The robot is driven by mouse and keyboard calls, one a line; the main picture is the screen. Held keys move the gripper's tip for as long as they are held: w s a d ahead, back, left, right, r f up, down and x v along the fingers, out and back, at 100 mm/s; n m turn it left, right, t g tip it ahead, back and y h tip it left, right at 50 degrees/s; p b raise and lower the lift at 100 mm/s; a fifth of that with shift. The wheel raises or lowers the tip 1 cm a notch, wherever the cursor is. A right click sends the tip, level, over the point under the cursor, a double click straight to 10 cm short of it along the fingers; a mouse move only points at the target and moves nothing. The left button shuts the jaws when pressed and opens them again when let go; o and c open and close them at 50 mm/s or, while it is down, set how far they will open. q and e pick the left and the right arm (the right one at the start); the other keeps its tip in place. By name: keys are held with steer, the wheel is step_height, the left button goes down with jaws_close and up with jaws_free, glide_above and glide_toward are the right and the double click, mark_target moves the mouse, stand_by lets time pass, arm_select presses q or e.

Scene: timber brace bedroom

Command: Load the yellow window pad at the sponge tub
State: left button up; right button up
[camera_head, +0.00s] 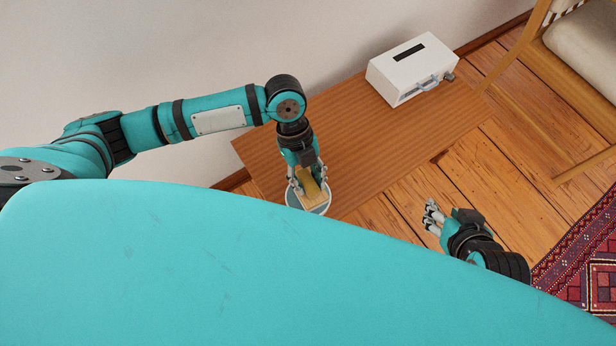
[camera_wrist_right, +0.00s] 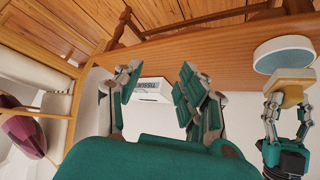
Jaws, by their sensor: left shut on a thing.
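My left gripper (camera_head: 308,184) is shut on the yellow window pad (camera_head: 311,192), at the near edge of the wooden table in the head view. The round, white-rimmed sponge tub (camera_head: 326,210) is right beneath the pad and partly hidden by it and by my body. The right wrist view shows the pad's tan face (camera_wrist_right: 283,79) toward the tub (camera_wrist_right: 284,52), close to it; I cannot tell if they touch. My right gripper (camera_head: 431,215) is empty, off to the right of the table; its fingers stand apart in the right wrist view (camera_wrist_right: 160,88).
A white box (camera_head: 412,70) with a dark slot and blue handle stands at the table's far right. The wooden table (camera_head: 375,140) is clear between it and the tub. A wooden chair (camera_head: 570,75) stands at upper right, and a patterned red rug (camera_head: 585,270) lies at lower right.

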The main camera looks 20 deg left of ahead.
mark_target(310, 185)
arm_select(q)
steer(key=shift+r+p, duration=0.35)
steer(key=shift+r, duration=0.05)
steer(key=shift+r+p, duration=0.25)
steer(key=shift+p, duration=0.05)
steer(key=shift+r+p, duration=0.9)
steer(key=shift+p, duration=0.1)
arm_select(e)
steer(key=s+d+g+h, duration=0.1)
steer(key=s+d+g, duration=0.1)
steer(key=s+g, duration=0.2)
steer(key=s, duration=0.3)
steer(key=shift+s+d+f, duration=0.15)
steer(key=shift+s+f, duration=0.05)
